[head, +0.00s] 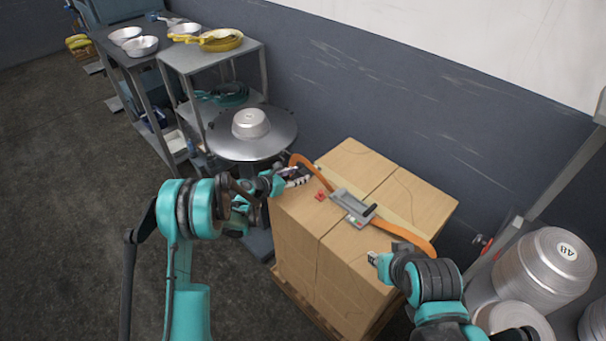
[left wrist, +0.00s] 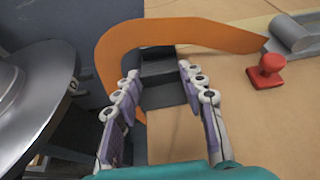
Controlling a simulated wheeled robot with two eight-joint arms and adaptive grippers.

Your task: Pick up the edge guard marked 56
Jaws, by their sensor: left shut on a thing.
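A dark edge guard (left wrist: 162,82) sits between the fingers of my left gripper (left wrist: 158,88) in the left wrist view, at the edge of the cardboard boxes (left wrist: 230,120). No number is readable on it. In the head view my left gripper (head: 296,177) is at the upper left edge of the box stack and mostly covers the guard. The left gripper is shut on the guard. My right gripper (head: 373,258) is at the front right side of the boxes; its fingers are too small to judge.
An orange strap (head: 408,236) curves over the boxes, with a grey tensioner (head: 352,206) and a red piece (head: 320,195) near it. A round metal stand (head: 222,145) with a pan (head: 250,123) is close on the left. Stacked pans (head: 545,270) stand at right.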

